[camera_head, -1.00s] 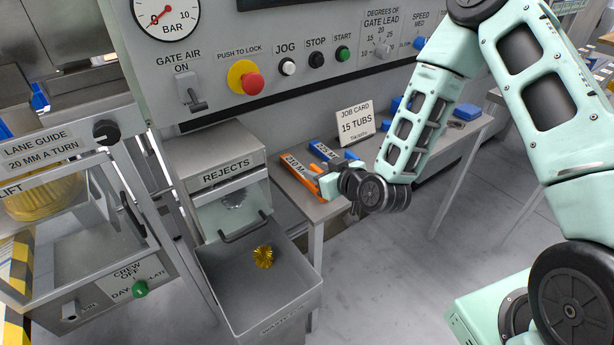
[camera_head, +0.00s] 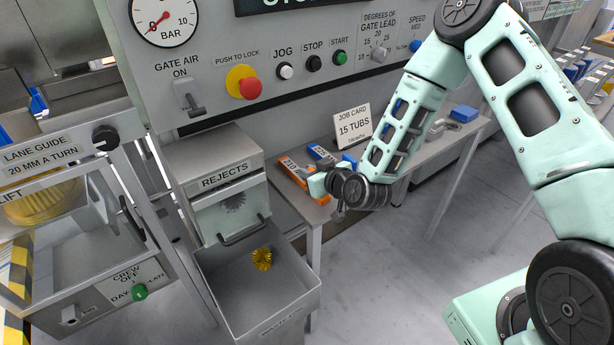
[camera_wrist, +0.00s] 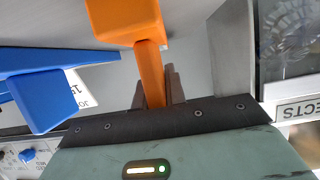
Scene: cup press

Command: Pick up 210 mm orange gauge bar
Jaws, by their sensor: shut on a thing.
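The orange gauge bar (camera_head: 292,169), with a label starting 210, is at the left end of the bench behind the rejects bin. In the wrist view its orange block (camera_wrist: 125,18) and narrower stem (camera_wrist: 151,75) show. My gripper (camera_head: 318,185) is shut on the orange bar; its dark fingers flank the stem in the wrist view (camera_wrist: 160,88). The gripper hides part of the bar in the head view. I cannot tell whether the bar is clear of the bench top.
A blue gauge bar (camera_head: 320,152) lies close beside the orange one and also shows in the wrist view (camera_wrist: 45,98). The job card (camera_head: 352,125) stands behind. The rejects bin (camera_head: 290,275), holding a yellow fluted piece (camera_head: 262,259), is at front left.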

